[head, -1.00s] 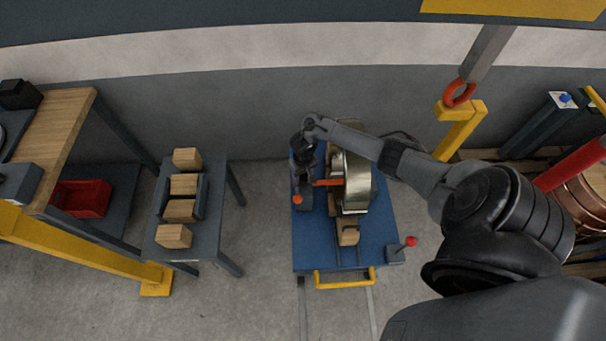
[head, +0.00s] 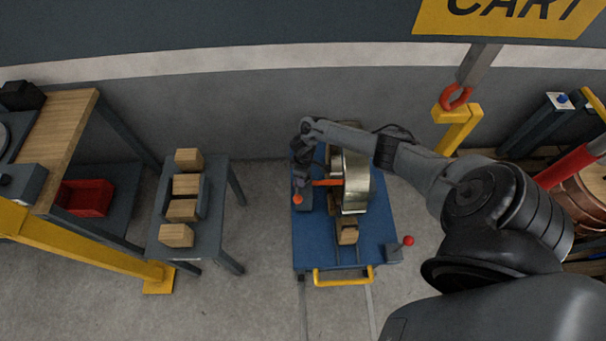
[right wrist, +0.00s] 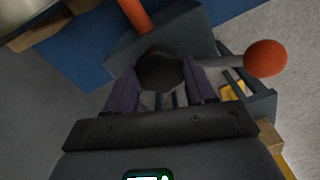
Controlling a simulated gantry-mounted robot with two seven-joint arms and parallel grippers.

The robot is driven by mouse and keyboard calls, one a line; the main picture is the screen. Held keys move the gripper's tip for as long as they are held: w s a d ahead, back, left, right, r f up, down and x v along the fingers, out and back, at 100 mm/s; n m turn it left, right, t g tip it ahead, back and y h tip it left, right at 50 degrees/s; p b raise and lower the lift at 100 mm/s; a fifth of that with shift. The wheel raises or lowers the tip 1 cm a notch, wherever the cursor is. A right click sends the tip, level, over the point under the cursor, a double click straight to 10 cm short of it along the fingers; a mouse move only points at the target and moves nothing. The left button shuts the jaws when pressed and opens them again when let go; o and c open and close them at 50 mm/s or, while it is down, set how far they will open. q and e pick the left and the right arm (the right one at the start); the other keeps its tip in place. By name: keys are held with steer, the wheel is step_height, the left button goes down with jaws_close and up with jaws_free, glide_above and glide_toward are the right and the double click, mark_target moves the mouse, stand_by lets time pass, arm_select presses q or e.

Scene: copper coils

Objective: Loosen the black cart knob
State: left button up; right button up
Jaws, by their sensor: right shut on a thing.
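The blue cart (head: 318,262) stands on the floor near the middle of the head view and carries a large metal coil (head: 356,180). The black knob (right wrist: 160,70) shows in the right wrist view, round and dark, against a grey block on the cart. My right gripper (right wrist: 162,76) is shut on it, with one finger on each side. In the head view my right gripper (head: 302,181) is at the cart's left side, and the hand hides the knob there. My left gripper is not in view.
An orange ball handle (right wrist: 266,58) sticks out beside the knob, and an orange bar (head: 326,183) reaches to the coil. A red-knobbed lever (head: 408,241) is at the cart's front right. A small table (head: 205,236) with wooden blocks stands left, with bare floor between.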

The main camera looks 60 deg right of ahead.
steer(key=n, duration=0.2)
steer(key=shift+n, duration=0.4)
steer(key=n, duration=0.3)
steer(key=shift+n+b, duration=0.3)
steer(key=n+b, duration=0.1)
steer(key=n, duration=0.2)
steer(key=shift+n, duration=0.3)
steer(key=n+b, duration=0.1)
steer(key=n, duration=0.2)
steer(key=shift+f+n, duration=0.1)
steer(key=shift+n, duration=0.3)
steer(key=n+b, duration=0.3)
steer(key=n, duration=0.3)
steer(key=n+b, duration=0.2)
steer(key=n, duration=0.2)
steer(key=shift+n, duration=0.3)
steer(key=shift+n+b, duration=0.55)
steer(key=shift+n, duration=0.95)
